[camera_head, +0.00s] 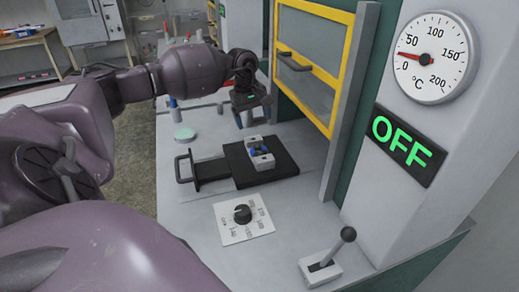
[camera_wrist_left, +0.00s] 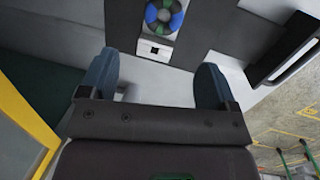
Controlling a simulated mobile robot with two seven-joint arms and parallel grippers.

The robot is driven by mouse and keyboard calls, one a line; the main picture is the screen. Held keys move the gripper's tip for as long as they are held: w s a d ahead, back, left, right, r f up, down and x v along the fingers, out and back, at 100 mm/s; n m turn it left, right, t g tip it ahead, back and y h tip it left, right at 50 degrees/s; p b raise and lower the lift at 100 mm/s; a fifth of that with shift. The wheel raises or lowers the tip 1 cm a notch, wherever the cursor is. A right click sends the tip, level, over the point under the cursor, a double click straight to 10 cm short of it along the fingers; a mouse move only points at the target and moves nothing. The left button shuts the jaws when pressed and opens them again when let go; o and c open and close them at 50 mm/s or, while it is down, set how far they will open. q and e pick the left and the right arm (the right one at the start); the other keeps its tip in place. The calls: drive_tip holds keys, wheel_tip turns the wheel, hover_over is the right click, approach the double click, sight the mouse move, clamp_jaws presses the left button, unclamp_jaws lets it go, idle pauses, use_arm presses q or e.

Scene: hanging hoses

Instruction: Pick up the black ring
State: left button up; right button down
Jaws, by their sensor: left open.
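A round, ring-like thing (camera_wrist_left: 164,14) with blue, green and dark parts sits on a white block (camera_wrist_left: 154,48), cut by the top edge of the left wrist view. In the head view the white block (camera_head: 262,163) lies on a black plate, with a small blue patch (camera_head: 255,149) on it. I cannot make out a separate black ring. My left gripper (camera_head: 244,118) is open and empty, above and a little behind the block. Its two blue fingers (camera_wrist_left: 157,84) show apart in the left wrist view, with nothing between them. My right gripper is not in view.
The black plate (camera_head: 284,167) has a handle (camera_head: 183,167) at its left. A yellow-framed door (camera_head: 333,70) stands at the right. A knob (camera_head: 242,214), a lever (camera_head: 347,235), a gauge and an OFF sign are nearer. A pale green disc (camera_head: 185,133) lies left of the gripper.

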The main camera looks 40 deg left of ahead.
use_arm(q)
hover_over(257, 146)
drive_tip(key=s, duration=0.1)
drive_tip(key=f, duration=0.5)
drive_tip(key=shift+d, duration=0.2)
drive_tip(key=shift+s+d+f, duration=0.1)
drive_tip(key=shift+f, duration=0.4)
drive_tip(key=f, duration=0.3)
drive_tip(key=shift+d+f+p, duration=0.2)
drive_tip(key=shift+p, duration=0.1)
drive_tip(key=shift+f, duration=0.35)
drive_tip(key=shift+c, duration=0.5)
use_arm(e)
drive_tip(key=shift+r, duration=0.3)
